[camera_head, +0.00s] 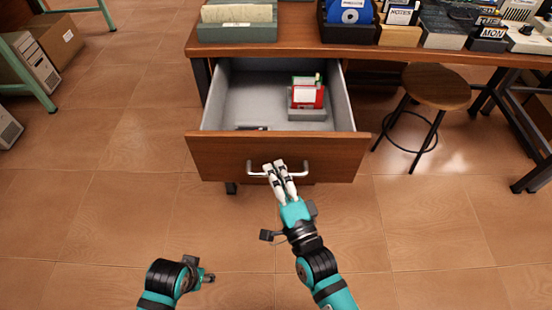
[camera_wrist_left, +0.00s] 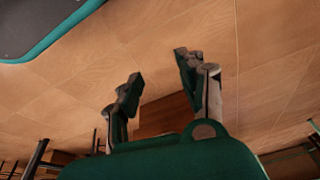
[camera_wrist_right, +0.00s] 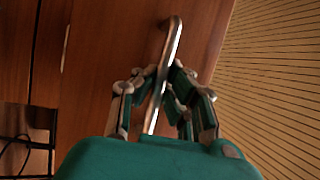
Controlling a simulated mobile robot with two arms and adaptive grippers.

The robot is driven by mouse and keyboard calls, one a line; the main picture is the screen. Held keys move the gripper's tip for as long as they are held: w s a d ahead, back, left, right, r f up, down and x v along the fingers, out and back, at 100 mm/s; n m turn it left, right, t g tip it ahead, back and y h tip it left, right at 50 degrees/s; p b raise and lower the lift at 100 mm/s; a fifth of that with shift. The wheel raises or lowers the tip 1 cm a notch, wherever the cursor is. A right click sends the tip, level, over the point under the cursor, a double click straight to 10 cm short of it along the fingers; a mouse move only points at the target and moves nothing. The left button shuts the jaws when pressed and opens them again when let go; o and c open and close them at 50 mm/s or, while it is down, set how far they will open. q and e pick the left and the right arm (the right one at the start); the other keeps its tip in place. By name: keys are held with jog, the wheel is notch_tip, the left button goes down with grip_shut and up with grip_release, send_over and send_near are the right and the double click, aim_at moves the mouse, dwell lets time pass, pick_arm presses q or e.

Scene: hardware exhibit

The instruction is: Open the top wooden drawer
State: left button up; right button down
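The top wooden drawer (camera_head: 222,158) under the desk stands pulled well out, its grey inside showing. Its metal bar handle (camera_head: 257,174) runs across the front; the handle also shows in the right wrist view (camera_wrist_right: 173,45). My right gripper (camera_head: 274,166) is at the middle of the handle, with its fingers close together. In the right wrist view my right gripper (camera_wrist_right: 160,80) has the bar between its fingers, and they appear closed around it. My left gripper (camera_wrist_left: 158,65) is open and empty, low over the floor and away from the drawer.
Inside the drawer are a grey holder with red and white items (camera_head: 307,97) and a small dark object (camera_head: 251,127). The desk top (camera_head: 300,35) carries boxes and disks. A round stool (camera_head: 436,87) stands right of the drawer. The tiled floor (camera_head: 120,190) at left is clear.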

pick_arm(q)
jog(key=shift+f, duration=0.45)
pick_arm(e)
jog(key=shift+s+f, duration=0.25)
jog(key=shift+s, duration=0.05)
jog(key=c, duration=1.4)
grip_release()
jog(key=shift+r, duration=0.15)
jog(key=v, duration=1.2)
